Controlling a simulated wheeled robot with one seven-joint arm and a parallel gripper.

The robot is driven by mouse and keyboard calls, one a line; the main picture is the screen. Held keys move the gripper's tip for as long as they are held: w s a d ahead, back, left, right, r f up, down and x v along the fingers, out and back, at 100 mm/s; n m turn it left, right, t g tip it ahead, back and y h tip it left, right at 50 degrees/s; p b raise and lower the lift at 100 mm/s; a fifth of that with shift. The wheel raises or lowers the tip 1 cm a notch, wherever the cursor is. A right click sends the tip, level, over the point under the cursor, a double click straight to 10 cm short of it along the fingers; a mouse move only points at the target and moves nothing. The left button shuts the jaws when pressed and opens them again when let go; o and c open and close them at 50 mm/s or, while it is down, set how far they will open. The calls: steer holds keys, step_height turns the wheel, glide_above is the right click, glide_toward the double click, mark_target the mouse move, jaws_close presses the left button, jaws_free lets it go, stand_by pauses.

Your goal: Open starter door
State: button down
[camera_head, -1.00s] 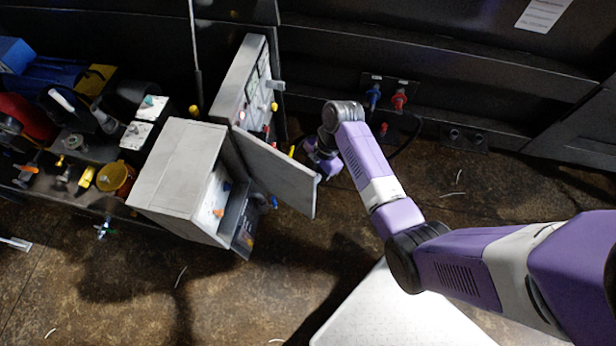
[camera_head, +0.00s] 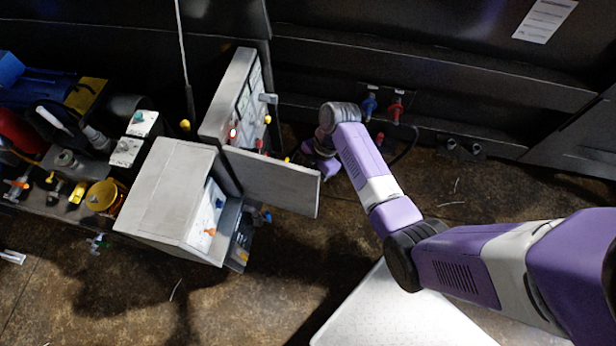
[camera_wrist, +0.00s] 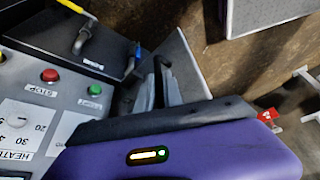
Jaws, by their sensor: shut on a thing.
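The starter door (camera_head: 270,183) is a flat grey panel standing open, swung out to the right of the grey starter box (camera_head: 165,190). The box's right side is uncovered and shows an orange switch and a blue one.
A control panel (camera_head: 235,100) stands behind the door; its red stop button (camera_wrist: 50,74) and green start button (camera_wrist: 95,89) are close to my gripper. Blue (camera_head: 369,107) and red (camera_head: 396,111) valves sit on the back wall.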

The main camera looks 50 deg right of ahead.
steer(key=c, duration=1.5)
jaws_free()
steer(key=shift+w+a, duration=0.1)
steer(key=v, duration=0.8)
steer(key=shift+f, duration=0.1)
